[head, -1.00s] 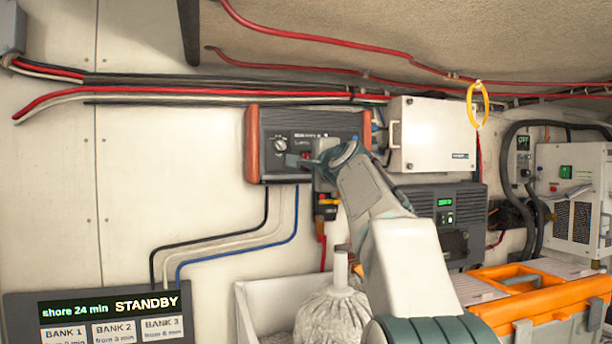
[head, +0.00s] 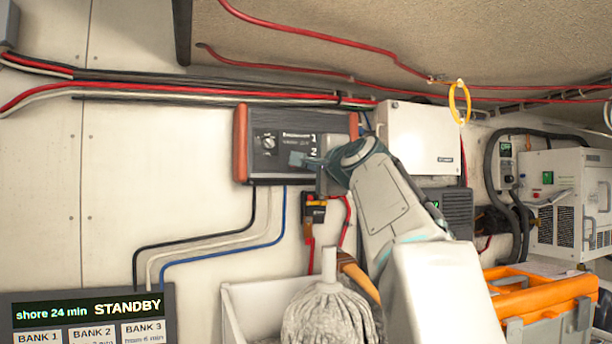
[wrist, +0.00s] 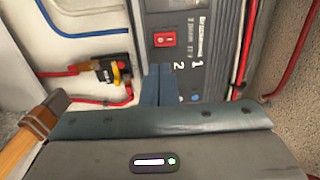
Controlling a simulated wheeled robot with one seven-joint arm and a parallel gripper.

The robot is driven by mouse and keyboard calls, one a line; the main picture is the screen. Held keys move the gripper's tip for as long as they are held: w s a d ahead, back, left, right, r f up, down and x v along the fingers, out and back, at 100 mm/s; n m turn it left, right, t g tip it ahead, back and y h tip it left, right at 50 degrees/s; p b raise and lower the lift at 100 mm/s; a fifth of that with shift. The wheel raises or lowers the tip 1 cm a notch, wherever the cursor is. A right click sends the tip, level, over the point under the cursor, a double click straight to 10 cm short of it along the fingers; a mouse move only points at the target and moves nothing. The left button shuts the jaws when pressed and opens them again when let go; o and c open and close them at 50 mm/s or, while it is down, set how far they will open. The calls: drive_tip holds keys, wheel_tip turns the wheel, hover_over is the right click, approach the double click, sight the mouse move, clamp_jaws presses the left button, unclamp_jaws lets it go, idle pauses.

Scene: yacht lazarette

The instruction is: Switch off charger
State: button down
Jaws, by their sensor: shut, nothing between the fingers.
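A dark grey wall unit with orange-red end caps (head: 241,145), which I take to be the charger, is mounted at the centre of the head view. Its face has a round knob (head: 269,142) and the numbers 1 and 2. In the wrist view its panel (wrist: 183,20) carries a red rocker switch (wrist: 165,40). My gripper (head: 298,158) is shut and empty in front of the lower face of this unit. In the wrist view my fingertips (wrist: 158,70) point toward the panel, just below the red switch in the picture. Whether they touch the panel, I cannot tell.
A mop (head: 328,310) stands in a white bin below. A display (head: 88,307) at lower left reads STANDBY.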

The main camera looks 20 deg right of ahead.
drive_tip(key=s, duration=0.2)
drive_tip(key=s+b, duration=0.1)
drive_tip(key=s, duration=0.2)
drive_tip(key=shift+s+a+f, duration=0.15)
drive_tip(key=shift+s+f, duration=0.05)
drive_tip(key=shift+s, duration=0.05)
